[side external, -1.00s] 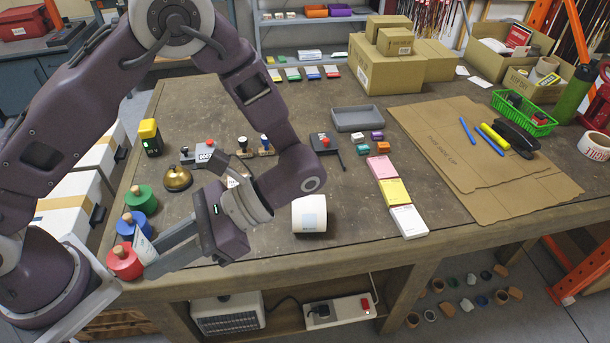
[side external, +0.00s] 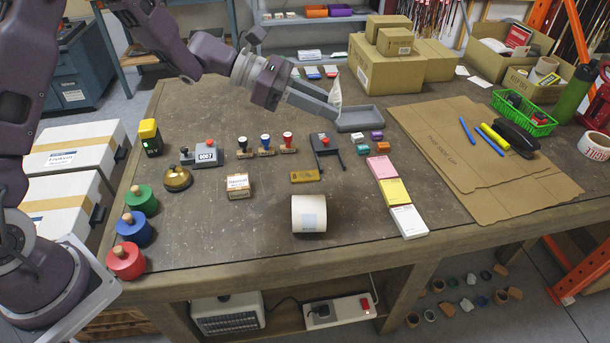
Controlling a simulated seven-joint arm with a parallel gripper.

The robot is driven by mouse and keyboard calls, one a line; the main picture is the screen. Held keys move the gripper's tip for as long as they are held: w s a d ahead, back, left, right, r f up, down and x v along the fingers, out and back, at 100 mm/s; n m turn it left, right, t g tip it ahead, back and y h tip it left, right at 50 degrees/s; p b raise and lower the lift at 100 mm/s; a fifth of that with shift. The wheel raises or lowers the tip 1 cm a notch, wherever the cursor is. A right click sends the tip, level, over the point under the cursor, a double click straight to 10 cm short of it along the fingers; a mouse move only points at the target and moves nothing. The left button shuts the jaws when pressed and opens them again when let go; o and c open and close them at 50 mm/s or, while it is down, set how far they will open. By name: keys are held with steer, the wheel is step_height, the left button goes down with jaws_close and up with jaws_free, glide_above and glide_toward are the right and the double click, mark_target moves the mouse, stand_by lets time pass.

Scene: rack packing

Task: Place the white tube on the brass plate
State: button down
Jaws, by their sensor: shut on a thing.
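The white tube (side external: 335,92) is held between the fingertips of my gripper (side external: 327,104), above the back middle of the table. It looks upright or slightly tilted, and its lower end is partly hidden by the fingers. The brass plate (side external: 305,176) is a small flat golden piece lying on the table, nearer the front than the gripper, with nothing on it. The tube is apart from the plate, near the grey tray in the picture.
A grey tray (side external: 359,119) lies behind. Pads (side external: 393,192) lie right.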

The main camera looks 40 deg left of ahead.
mark_target(300, 177)
steer(key=w+a+n+t+y, duration=0.4)
steer(key=w+a+n+t, duration=0.15)
steer(key=a, duration=0.55)
steer(key=f, duration=2.7)
steer(key=shift+w+d, duration=0.3)
steer(key=shift+w, duration=0.05)
steer(key=c, duration=1.2)
jaws_free()
steer(key=shift+f, duration=0.1)
